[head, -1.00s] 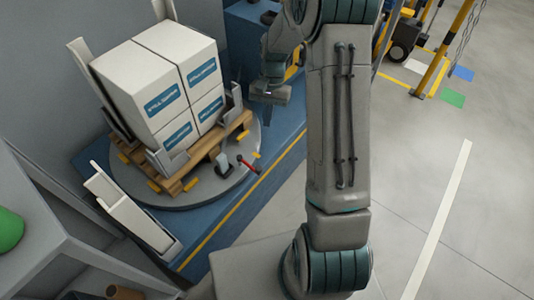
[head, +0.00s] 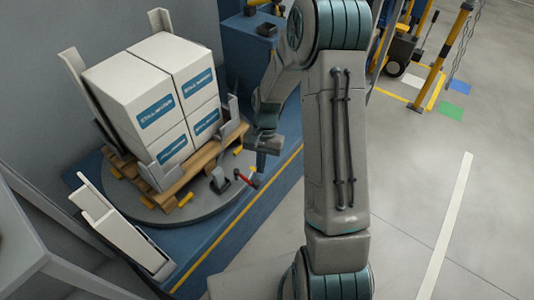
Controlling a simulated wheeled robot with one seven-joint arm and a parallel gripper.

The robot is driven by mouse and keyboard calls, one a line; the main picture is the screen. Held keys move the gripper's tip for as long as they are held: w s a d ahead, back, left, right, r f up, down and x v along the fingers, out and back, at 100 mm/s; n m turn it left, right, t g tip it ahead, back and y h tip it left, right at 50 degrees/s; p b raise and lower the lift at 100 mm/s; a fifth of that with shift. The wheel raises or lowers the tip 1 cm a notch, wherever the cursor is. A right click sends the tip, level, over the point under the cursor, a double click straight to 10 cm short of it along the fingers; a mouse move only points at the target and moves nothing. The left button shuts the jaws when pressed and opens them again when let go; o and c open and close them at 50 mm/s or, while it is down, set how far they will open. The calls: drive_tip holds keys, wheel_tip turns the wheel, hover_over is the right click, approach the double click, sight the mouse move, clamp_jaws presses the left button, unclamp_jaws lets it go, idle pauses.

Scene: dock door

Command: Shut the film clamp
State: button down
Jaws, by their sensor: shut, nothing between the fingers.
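The film clamp (head: 220,183) is a small grey upright piece on the front rim of the round turntable, in the head view. A red lever with a dark end (head: 245,179) sticks out just to its right, tilted. Whether the clamp is open or shut is too small to tell. My gripper (head: 266,148) is shut and empty. It hangs above and to the right of the red lever, apart from it. My arm hides part of the area to the right.
White labelled boxes (head: 140,85) stand on a wooden pallet (head: 205,158) on the grey turntable (head: 190,212). White upright panels (head: 120,230) stand around the load. A blue cabinet (head: 238,48) is behind my arm.

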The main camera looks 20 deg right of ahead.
drive_tip(key=shift+s+a, duration=0.4)
drive_tip(key=shift+s, duration=0.2)
